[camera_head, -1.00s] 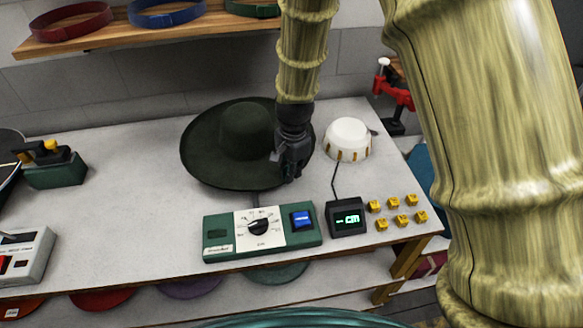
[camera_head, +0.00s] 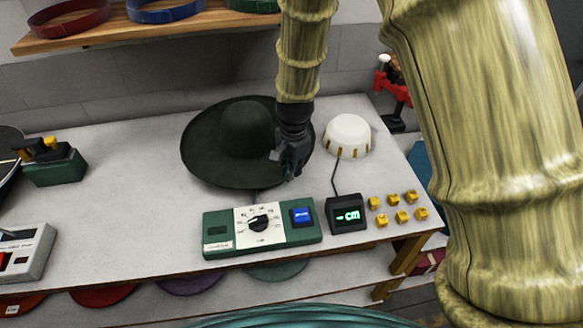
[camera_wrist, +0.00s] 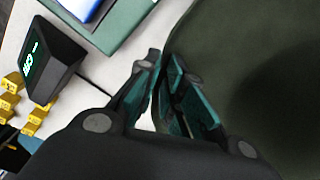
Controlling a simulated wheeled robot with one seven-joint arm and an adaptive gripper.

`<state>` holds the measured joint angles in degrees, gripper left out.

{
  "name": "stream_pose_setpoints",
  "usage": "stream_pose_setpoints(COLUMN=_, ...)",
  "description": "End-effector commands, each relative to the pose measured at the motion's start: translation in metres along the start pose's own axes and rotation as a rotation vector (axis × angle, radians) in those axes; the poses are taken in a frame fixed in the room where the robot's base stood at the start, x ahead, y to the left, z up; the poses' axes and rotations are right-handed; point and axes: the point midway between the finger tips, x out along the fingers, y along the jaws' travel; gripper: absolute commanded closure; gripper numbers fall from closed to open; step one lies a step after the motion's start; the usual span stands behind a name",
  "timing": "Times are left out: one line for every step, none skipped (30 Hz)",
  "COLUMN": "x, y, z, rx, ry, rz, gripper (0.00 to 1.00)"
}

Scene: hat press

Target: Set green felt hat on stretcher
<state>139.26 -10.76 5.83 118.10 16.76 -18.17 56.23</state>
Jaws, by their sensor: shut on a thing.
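The dark green felt hat (camera_head: 215,150) has a wide brim and a round crown and sits at the back middle of the table, crown up. My gripper (camera_head: 289,172) is at the right front part of its brim, shut on it. In the wrist view, the teal-padded fingers (camera_wrist: 160,62) are close together beside the dark felt (camera_wrist: 265,70). What lies under the hat is hidden. A white dome (camera_head: 347,133) with wooden pieces round its base stands just right of the hat. A green control box (camera_head: 222,244) with a dial and blue switch stands in front.
A small display reading "- cm" (camera_head: 346,214) stands right of the control box, with a cable running towards the dome. Several yellow blocks (camera_head: 402,217) lie near the right front edge. A red-and-black tool (camera_head: 395,95) stands behind. The table's left middle (camera_head: 130,190) is clear.

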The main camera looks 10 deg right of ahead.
Motion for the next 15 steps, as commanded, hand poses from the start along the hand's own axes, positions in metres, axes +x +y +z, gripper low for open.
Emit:
stream_pose_setpoints(x=0.0008, y=-0.0002, z=-0.0001, rx=0.000, ry=0.000, rz=0.000, gripper=1.00)
stream_pose_setpoints(x=0.0013, y=-0.0002, z=-0.0001, rx=0.000, ry=0.000, rz=-0.001, gripper=1.00)
stream_pose_setpoints(x=0.0019, y=-0.0002, z=-0.0001, rx=0.000, ry=0.000, rz=-0.001, gripper=1.00)
stream_pose_setpoints(x=0.0023, y=-0.0002, z=-0.0002, rx=0.000, ry=0.000, rz=-0.001, gripper=1.00)
stream_pose_setpoints(x=0.0027, y=-0.0002, z=-0.0002, rx=0.000, ry=0.000, rz=-0.001, gripper=1.00)
stream_pose_setpoints(x=0.0034, y=-0.0001, z=-0.0002, rx=0.000, ry=0.000, rz=-0.001, gripper=1.00)
stream_pose_setpoints(x=0.0038, y=-0.0001, z=-0.0002, rx=0.000, ry=0.000, rz=-0.001, gripper=1.00)
stream_pose_setpoints(x=0.0043, y=-0.0001, z=-0.0002, rx=0.000, ry=0.000, rz=-0.001, gripper=1.00)
stream_pose_setpoints(x=0.0049, y=-0.0001, z=-0.0002, rx=0.000, ry=0.001, rz=-0.001, gripper=1.00)
stream_pose_setpoints(x=0.0054, y=0.0000, z=-0.0002, rx=0.000, ry=0.001, rz=-0.001, gripper=1.00)
stream_pose_setpoints(x=0.0058, y=0.0000, z=-0.0002, rx=0.000, ry=0.001, rz=-0.001, gripper=1.00)
stream_pose_setpoints(x=0.0064, y=0.0001, z=-0.0002, rx=0.000, ry=0.001, rz=-0.001, gripper=1.00)
stream_pose_setpoints(x=0.0069, y=0.0001, z=-0.0002, rx=0.000, ry=0.001, rz=-0.001, gripper=1.00)
stream_pose_setpoints(x=0.0074, y=0.0001, z=-0.0001, rx=0.000, ry=0.001, rz=-0.001, gripper=1.00)
stream_pose_setpoints(x=0.0080, y=0.0001, z=-0.0002, rx=0.000, ry=0.001, rz=-0.001, gripper=1.00)
